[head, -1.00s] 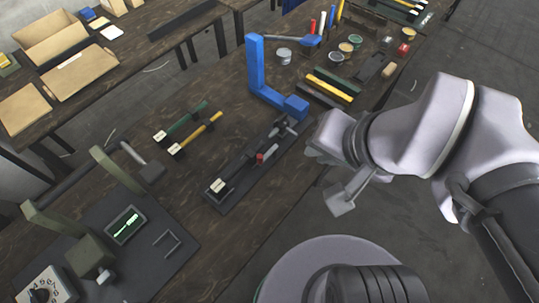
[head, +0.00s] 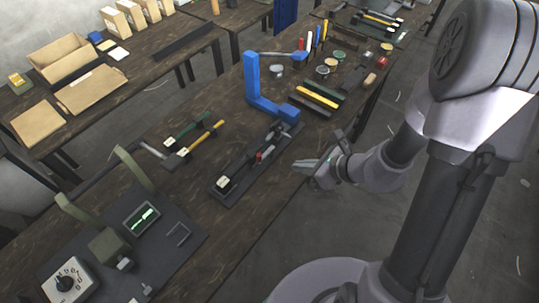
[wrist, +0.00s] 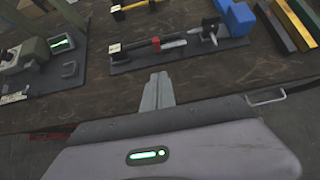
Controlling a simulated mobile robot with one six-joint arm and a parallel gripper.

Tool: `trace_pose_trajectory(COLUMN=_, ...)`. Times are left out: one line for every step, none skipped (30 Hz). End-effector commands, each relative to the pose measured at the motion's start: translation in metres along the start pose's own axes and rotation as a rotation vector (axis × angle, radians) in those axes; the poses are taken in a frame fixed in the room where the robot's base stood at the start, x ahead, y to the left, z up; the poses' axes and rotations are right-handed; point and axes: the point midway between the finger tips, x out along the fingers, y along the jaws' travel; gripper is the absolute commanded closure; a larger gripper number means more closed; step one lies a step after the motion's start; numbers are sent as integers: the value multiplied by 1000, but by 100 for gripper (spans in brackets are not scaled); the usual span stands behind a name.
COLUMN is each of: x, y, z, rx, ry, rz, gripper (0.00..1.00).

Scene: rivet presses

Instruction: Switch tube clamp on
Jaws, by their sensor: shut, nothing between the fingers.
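The fixture that looks like the tube clamp (head: 258,158) lies on a narrow dark plate along the table's near edge, with a pale block at one end and a metal mechanism at the other. A small red part (head: 259,155) sits on its bar. The lever's position is unclear.
A blue angled stand (head: 262,95) rises behind the clamp. Green and yellow handled pieces (head: 202,137) lie to its left. A press station with a lit screen (head: 143,217) stands at front left. Yellow and dark bars (head: 318,97) lie behind right. Bare tabletop (head: 240,220) lies in front.

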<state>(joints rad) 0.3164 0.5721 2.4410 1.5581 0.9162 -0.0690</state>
Motion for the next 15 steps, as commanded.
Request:
trace_pose_trajectory(x=1, y=0, z=0, rx=-1, ry=0, rz=1, gripper=100)
trace_pose_trajectory(x=3, y=0, z=0, rx=-2, ry=0, rz=1, gripper=100)
trace_pose_trajectory(x=7, y=1, z=0, rx=-3, ry=0, rz=2, gripper=100)
trace_pose_trajectory(x=11, y=1, z=-1, rx=-3, ry=0, rz=3, gripper=100)
trace_pose_trajectory(x=16, y=0, z=-1, rx=-3, ry=0, rz=3, gripper=100)
trace_pose_trajectory(x=23, y=1, z=-2, rx=-4, ry=0, rz=4, gripper=100)
trace_pose_trajectory(x=30, y=1, z=-2, rx=-3, ry=1, rz=4, gripper=100)
trace_pose_trajectory(x=37, y=2, z=-2, rx=-4, ry=1, rz=5, gripper=100)
trace_pose_trajectory(x=46, y=1, z=-2, rx=-4, ry=1, rz=5, gripper=100)
trace_pose_trajectory(x=52, y=1, z=-2, rx=-4, ry=1, rz=5, gripper=100)
trace_pose_trajectory(x=59, y=2, z=-2, rx=-4, ry=1, rz=5, gripper=100)
trace_pose_trajectory(x=68, y=1, z=-2, rx=-4, ry=1, rz=5, gripper=100)
trace_pose_trajectory(x=74, y=1, z=-2, rx=-5, ry=0, rz=4, gripper=100)
trace_pose_trajectory(x=81, y=2, z=-2, rx=-4, ry=1, rz=4, gripper=100)
trace_pose_trajectory(x=90, y=1, z=-2, rx=-5, ry=0, rz=4, gripper=100)
